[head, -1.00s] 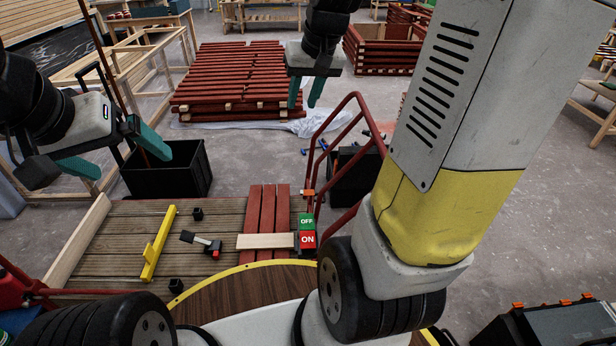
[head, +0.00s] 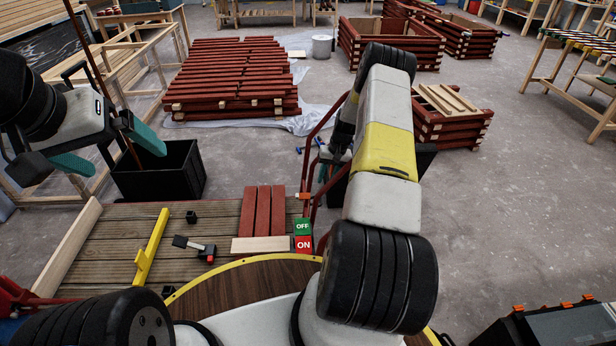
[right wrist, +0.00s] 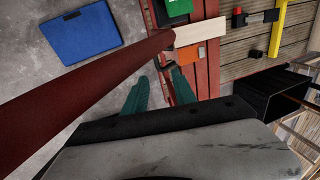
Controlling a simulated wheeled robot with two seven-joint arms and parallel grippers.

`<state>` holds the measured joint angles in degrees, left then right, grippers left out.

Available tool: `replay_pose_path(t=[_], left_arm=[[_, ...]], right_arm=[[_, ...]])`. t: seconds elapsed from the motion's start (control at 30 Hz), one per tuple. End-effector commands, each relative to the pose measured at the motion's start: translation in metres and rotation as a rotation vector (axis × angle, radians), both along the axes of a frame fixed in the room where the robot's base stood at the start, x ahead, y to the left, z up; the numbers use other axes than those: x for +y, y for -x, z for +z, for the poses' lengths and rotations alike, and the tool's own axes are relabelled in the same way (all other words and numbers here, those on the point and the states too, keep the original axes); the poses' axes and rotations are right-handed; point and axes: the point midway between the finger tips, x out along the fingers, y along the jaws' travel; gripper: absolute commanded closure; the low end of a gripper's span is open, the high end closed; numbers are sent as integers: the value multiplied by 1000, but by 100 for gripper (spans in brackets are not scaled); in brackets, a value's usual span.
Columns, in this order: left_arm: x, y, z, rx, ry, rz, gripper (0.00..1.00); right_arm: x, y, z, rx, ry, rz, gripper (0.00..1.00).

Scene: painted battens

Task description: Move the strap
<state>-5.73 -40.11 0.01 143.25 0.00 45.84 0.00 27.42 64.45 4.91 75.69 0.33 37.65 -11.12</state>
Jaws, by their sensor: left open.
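I see nothing that I can clearly tell is a strap. A small orange piece (head: 302,196) is by the red rail at the platform's right edge; it also shows in the right wrist view (right wrist: 190,57), just beyond the fingers. My left gripper (head: 118,158) is open and empty above the black bin's near left side. My right gripper (head: 333,158) is partly hidden behind the red rail and my own arm. In the right wrist view its teal fingers (right wrist: 158,78) are apart, with nothing clearly held between them.
The red rail (head: 318,150) crosses close to my right gripper. The plank platform (head: 105,240) holds red boards (head: 264,212), a pale batten (head: 260,244), a yellow bar (head: 151,245) and a black tool. An OFF/ON box (head: 303,235) stands beside them. A black bin (head: 165,180) is behind.

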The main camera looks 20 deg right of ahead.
Motion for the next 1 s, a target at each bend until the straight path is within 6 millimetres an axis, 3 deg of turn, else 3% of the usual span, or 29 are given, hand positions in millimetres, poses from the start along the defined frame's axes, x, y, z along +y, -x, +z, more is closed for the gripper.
replay_pose_path(t=[0.03, 0.6, 1.0], left_arm=[[0, 0, 0, 0, 0, 0, 1], [0, 0, 0, 0, 0, 0, 1], [0, 0, 0, 0, 0, 0, 1]], right_arm=[[-1, 2, -11, 6, -5, -4, 67], [12, 0, -87, 13, -9, -9, 67], [14, -1, -97, 11, -8, -9, 67]])
